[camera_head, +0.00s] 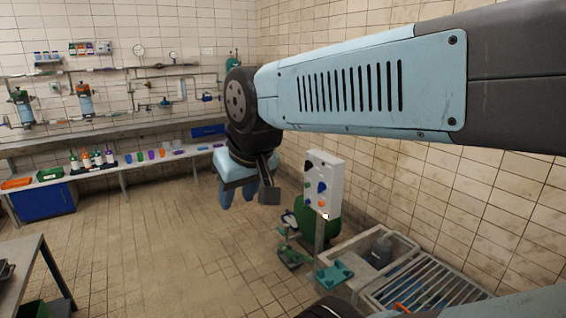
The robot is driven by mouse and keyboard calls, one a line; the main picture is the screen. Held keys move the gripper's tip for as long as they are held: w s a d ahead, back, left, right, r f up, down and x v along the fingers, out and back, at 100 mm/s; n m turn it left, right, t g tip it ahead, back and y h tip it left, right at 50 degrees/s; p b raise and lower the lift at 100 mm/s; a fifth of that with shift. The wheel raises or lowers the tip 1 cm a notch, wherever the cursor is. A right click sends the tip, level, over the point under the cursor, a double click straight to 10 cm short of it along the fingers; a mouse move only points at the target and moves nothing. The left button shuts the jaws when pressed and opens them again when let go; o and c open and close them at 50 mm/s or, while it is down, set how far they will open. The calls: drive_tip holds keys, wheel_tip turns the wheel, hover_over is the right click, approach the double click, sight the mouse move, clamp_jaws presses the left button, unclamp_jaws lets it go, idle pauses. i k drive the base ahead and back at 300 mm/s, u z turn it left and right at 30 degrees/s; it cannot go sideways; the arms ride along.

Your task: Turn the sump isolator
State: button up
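A pale grey control box (324,178) stands on a post right of centre in the camera_head view. Its face carries several small knobs or buttons, among them a dark blue knob (322,187) at its middle. Labels are too small to read, so I cannot tell which part is the sump isolator. My gripper (238,200) points down, left of the box and apart from it.
Below the box are green pump-like equipment (308,217), a teal part (334,273), a sump basin (392,262) and a metal grating (425,285). A long shelf (150,160) with bottles and cups runs along the back wall. A table (25,262) stands at left. The middle floor is clear.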

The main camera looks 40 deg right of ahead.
sight(309, 165)
drive_tip(key=z, duration=0.5)
drive_tip(key=i, duration=1.1)
drive_tip(key=z, duration=0.8)
drive_tip(key=k, duration=0.8)
drive_tip(key=z, duration=0.15)
drive_tip(key=i, duration=0.85)
drive_tip(key=u, duration=0.1)
